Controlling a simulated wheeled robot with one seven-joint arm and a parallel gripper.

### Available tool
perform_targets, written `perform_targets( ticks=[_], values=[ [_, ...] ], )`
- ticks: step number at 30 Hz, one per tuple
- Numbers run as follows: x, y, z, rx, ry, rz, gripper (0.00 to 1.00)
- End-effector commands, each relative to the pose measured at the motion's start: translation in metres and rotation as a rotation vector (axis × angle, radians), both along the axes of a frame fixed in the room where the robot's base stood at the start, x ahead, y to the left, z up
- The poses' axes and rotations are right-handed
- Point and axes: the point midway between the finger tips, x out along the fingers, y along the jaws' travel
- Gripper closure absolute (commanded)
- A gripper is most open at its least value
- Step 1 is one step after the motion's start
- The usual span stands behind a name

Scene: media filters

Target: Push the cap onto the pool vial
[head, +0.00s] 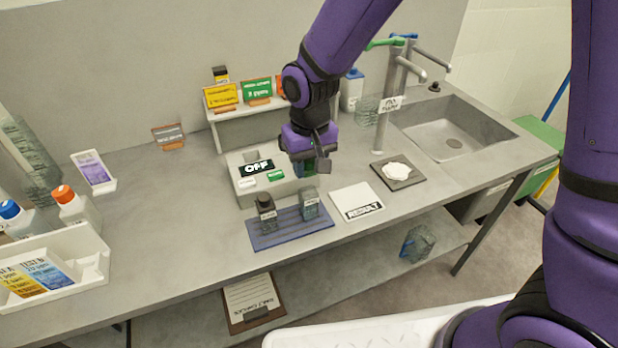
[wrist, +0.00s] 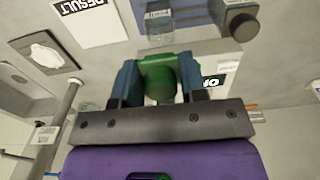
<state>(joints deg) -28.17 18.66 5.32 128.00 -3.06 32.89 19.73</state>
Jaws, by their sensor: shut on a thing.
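My gripper (head: 312,168) is shut on a green cap, which shows between the two blue fingers in the wrist view (wrist: 160,80). In the head view the cap is mostly hidden by the gripper. A clear, labelled vial (head: 310,205) with no dark cap stands upright on the blue mat (head: 286,238). It also shows ahead of the fingers in the wrist view (wrist: 158,28). A vial with a black cap (head: 266,208) stands to its left. The labels are too small to read. My gripper is above and behind the clear vial, with the cap apart from it.
A grey device reading OFF (head: 247,190) stands behind the mat. A white RESULT card (head: 355,200) and a dark tile with a white piece (head: 398,175) lie to the right. A tap (head: 386,110) and sink (head: 455,135) are farther right. The left-centre bench is clear.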

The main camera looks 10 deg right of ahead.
Motion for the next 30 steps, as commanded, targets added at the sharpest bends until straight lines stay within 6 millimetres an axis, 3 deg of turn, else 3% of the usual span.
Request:
perform_targets(
  ticks=[11,30],
  values=[
    [0.0,0.0,-0.002,0.0,0.0,0.0,0.85],
    [0.0,0.0,-0.038,-0.002,0.002,0.0,0.85]
  ],
)
